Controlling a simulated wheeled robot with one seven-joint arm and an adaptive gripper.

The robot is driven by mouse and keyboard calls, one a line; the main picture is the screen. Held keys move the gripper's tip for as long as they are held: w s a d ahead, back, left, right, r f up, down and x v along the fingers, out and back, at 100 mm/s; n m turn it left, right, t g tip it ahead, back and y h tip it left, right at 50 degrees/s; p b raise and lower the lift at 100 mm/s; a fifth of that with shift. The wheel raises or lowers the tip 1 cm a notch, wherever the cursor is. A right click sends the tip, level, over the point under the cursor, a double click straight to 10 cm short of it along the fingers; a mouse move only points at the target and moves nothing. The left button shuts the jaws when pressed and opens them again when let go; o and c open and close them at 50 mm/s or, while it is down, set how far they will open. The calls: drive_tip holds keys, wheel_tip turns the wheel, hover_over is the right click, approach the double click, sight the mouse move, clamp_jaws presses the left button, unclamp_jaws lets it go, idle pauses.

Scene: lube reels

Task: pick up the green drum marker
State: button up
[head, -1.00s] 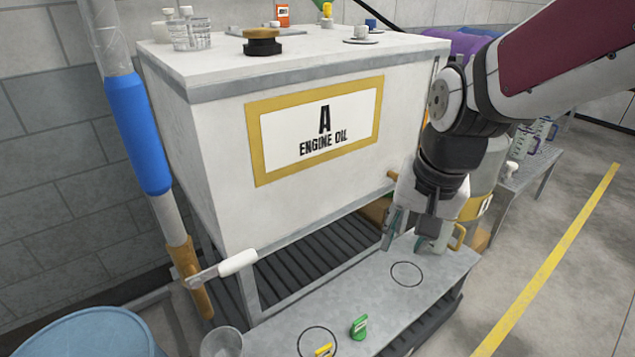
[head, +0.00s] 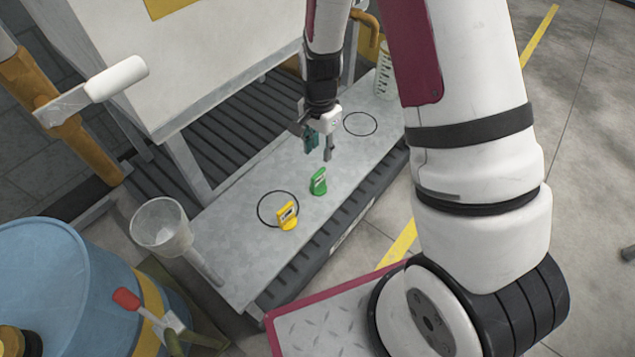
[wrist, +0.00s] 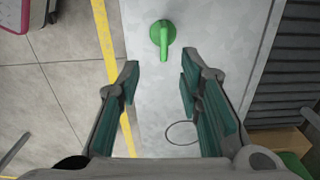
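The green drum marker (head: 319,182) stands upright on a grey metal bench (head: 232,250), between two black circles drawn on its top. In the wrist view the green marker (wrist: 163,37) shows at the top, just beyond and between the fingertips. My gripper (head: 319,150) is above the bench, a little behind the marker in the head view. The gripper also shows in the wrist view (wrist: 158,78), with its fingers spread wide and nothing between them. It is apart from the marker.
A yellow marker (head: 287,216) stands by the nearer circle, close to the green one. A clear funnel-like cup (head: 161,228) is at the bench's left end. A blue drum (head: 60,290) is at the lower left. A clear jug (head: 384,78) stands at the far end.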

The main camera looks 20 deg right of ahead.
sight(319, 172)
wheel_tip(319, 172, down, 7)
drive_tip(key=shift+f+b, duration=0.15)
drive_tip(key=shift+b, duration=0.8)
drive_tip(key=shift+w+f+b, duration=0.2)
drive_tip(key=shift+f+b, duration=0.35)
drive_tip(key=shift+f, duration=0.8)
drive_tip(key=shift+w+f+b, duration=0.15)
drive_tip(key=shift+f+b, duration=0.4)
drive_tip(key=shift+f, duration=0.75)
drive_tip(key=shift+r, duration=0.1)
clamp_jaws()
